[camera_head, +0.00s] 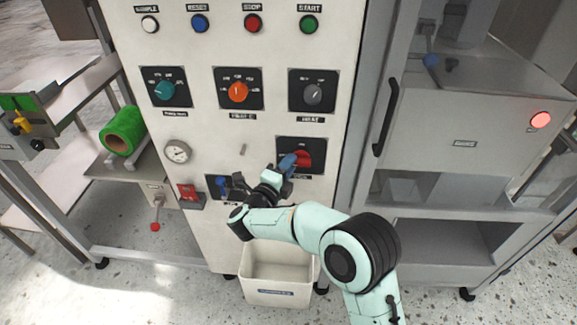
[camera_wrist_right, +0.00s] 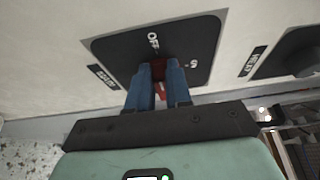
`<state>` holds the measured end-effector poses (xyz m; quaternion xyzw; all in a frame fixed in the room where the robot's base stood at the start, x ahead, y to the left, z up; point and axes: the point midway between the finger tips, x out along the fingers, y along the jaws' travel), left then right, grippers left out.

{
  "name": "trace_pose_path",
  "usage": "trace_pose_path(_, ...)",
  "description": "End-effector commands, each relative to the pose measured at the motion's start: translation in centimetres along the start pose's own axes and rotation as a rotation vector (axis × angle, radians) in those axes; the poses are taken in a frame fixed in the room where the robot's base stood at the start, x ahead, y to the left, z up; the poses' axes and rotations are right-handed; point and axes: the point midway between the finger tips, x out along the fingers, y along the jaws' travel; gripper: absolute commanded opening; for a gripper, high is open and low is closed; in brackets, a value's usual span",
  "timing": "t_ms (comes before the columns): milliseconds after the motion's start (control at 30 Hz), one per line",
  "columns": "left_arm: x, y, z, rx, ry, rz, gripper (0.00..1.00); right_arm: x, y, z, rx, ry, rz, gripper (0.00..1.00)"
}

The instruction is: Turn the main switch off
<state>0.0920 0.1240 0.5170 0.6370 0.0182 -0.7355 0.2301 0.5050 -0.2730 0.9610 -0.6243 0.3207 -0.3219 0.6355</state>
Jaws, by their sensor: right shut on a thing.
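The main switch is a red rotary knob (camera_head: 304,159) on a black plate (camera_head: 315,145), low on the right side of the pale cabinet front. My right gripper (camera_head: 291,161) has its blue fingers shut on the knob, reaching it from the lower left in the head view. In the right wrist view the red knob (camera_wrist_right: 160,91) shows between the two fingers, which hide most of it. The plate there carries an OFF mark and a second mark to its right, partly cut by the angle. The knob's exact pointing is hidden. My left gripper is not in view.
A gauge (camera_head: 177,151) sits to the left. A white bin (camera_head: 278,293) stands below. A door handle (camera_head: 386,117) juts out at right.

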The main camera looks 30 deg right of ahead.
Motion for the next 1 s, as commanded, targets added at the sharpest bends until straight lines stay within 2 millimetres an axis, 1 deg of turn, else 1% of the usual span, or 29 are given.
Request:
trace_pose_path(567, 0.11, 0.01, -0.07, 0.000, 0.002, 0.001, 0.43, -0.03, 0.11, 0.03, -0.032, -0.002, -0.012, 0.00)
trace_pose_path(600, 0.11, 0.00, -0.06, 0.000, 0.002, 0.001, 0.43, -0.03, 0.12, 0.03, -0.032, -0.002, -0.012, 0.26)
trace_pose_path(667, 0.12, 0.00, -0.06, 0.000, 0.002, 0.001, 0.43, -0.03, 0.12, 0.03, -0.032, -0.002, -0.012, 0.45)
trace_pose_path(1000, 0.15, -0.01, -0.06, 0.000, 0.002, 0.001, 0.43, -0.25, 0.12, 0.04, -0.029, -0.002, -0.011, 0.45)
